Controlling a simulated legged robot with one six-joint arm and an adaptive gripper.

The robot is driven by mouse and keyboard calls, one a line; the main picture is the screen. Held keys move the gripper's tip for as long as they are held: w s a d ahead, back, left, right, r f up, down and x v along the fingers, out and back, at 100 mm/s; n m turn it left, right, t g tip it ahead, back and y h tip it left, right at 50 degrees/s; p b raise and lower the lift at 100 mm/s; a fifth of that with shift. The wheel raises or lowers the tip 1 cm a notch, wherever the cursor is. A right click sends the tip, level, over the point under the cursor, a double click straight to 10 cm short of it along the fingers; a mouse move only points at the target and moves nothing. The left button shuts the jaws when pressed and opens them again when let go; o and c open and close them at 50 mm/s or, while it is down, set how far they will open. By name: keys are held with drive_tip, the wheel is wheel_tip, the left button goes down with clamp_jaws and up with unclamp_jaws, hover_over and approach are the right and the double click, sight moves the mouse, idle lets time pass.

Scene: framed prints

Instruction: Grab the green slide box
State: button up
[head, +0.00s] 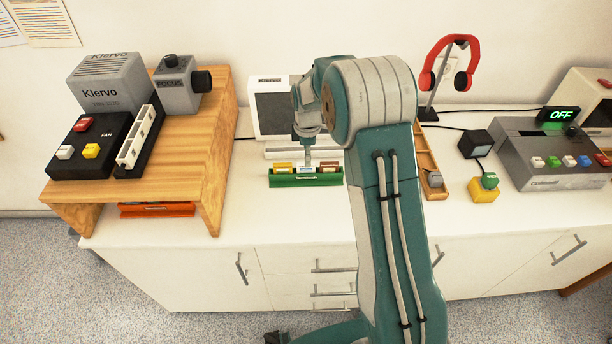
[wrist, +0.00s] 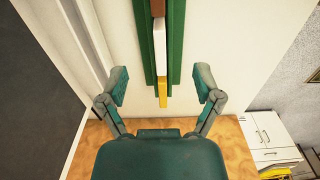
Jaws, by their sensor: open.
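The green slide box (head: 305,181) is a long, low green holder on the white counter, with a yellow, a white and a brown piece in it. The wrist view shows the green slide box (wrist: 145,45) from above, running up the middle of the picture. My gripper (wrist: 161,82) is open and empty. Its fingers are either side of the box's near end in that view, with a gap on each side. Its height above the box is hard to judge. In the head view my arm hides most of my gripper and covers the area right of the box.
A white Klervo monitor (head: 271,108) and keyboard stand behind the box. A wooden stand (head: 205,135) with Klervo devices is at left. A wooden tray (head: 428,160), red headphones (head: 450,62) and a grey console (head: 550,155) are at right. Counter in front is clear.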

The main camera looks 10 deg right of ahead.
sight(306, 173)
drive_tip(key=f, duration=0.8)
drive_tip(key=shift+a+f, duration=0.25)
clamp_jaws()
